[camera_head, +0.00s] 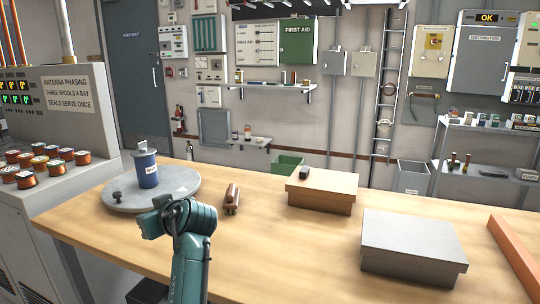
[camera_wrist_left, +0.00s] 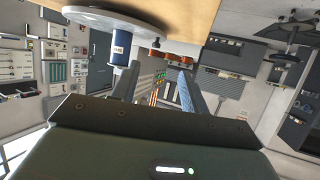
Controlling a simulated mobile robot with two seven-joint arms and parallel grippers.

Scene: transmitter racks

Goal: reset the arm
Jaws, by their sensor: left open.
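My left arm (camera_head: 188,255) rises from the bottom edge in the head view, its wrist bent over the wooden table in front of a round grey plate (camera_head: 182,188). My left gripper (camera_wrist_left: 158,88) shows two spread fingers in the left wrist view, open with nothing between them. A blue labelled can (camera_head: 147,172) stands on the plate, beyond my wrist. In the left wrist view the scene is turned over, with the can (camera_wrist_left: 121,48) near the left finger. A small dark knob (camera_head: 117,196) is also on the plate. My right gripper is not in view.
A brown wooden-looking piece (camera_head: 232,198) lies right of my wrist. A tan box (camera_head: 322,190) with a dark item (camera_head: 318,173) and a grey box (camera_head: 412,240) stand farther right. Several copper spools (camera_head: 40,163) sit on the console at left. The table's front middle is clear.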

